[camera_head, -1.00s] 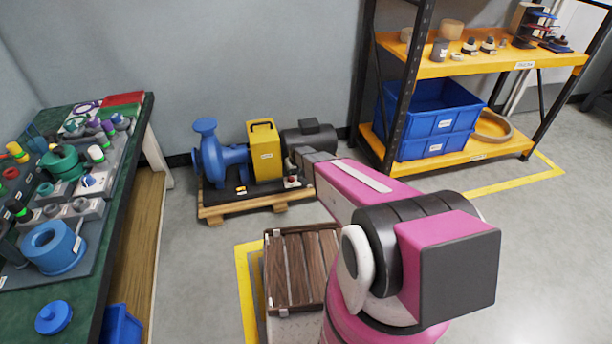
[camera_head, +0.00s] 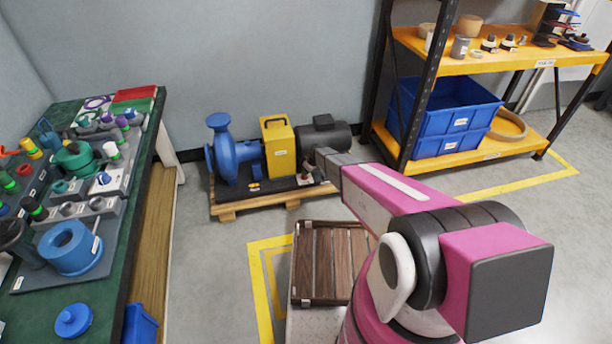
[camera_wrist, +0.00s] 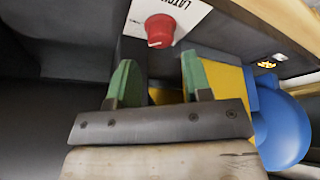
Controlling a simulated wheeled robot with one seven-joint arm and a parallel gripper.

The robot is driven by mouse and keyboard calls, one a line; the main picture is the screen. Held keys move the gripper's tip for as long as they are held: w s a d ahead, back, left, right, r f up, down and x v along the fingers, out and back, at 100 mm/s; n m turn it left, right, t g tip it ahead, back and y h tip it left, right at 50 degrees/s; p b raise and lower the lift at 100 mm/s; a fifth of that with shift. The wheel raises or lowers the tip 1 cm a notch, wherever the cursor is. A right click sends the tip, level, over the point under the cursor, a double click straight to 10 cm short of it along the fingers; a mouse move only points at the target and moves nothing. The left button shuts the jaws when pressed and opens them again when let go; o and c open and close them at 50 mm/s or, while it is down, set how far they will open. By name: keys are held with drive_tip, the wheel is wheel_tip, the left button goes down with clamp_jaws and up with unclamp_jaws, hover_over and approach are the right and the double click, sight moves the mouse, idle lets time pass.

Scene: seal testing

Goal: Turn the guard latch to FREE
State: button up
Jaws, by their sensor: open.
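The guard latch is a small red knob (camera_wrist: 159,30) on a white plate (camera_wrist: 190,14) lettered "LATCH" in the wrist view. It also shows as a small red spot (camera_head: 306,178) on the pump skid in the head view. My gripper (camera_wrist: 158,72) is open, with its two green fingers apart and nothing between them. The knob lies beyond the fingertips, roughly centred between them, and no contact shows. In the head view my arm hides the fingers.
The skid carries a blue pump (camera_head: 236,155), a yellow guard box (camera_head: 278,148) and a dark motor (camera_head: 325,134). A brown slatted crate (camera_head: 328,265) stands in front. A green workbench (camera_head: 60,315) is on the left. A yellow shelf rack (camera_head: 450,165) stands right.

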drive_tip(key=x, duration=0.6)
drive_tip(key=c, duration=0.7)
drive_tip(key=shift+o, duration=0.2)
drive_tip(key=shift+r, duration=0.1)
drive_tip(key=shift+m, duration=0.3)
drive_tip(key=shift+s+a+m+t+h, duration=0.15)
drive_tip(key=shift+m+t+h, duration=0.15)
drive_tip(key=shift+m, duration=0.6)
drive_tip(key=shift+a+m+t+h, duration=0.15)
drive_tip(key=shift+m+h, duration=0.3)
drive_tip(key=shift+m, duration=0.75)
drive_tip(key=shift+d+m+t+h, duration=0.1)
drive_tip(key=shift+m+t+h, duration=0.25)
drive_tip(key=shift+m, duration=0.85)
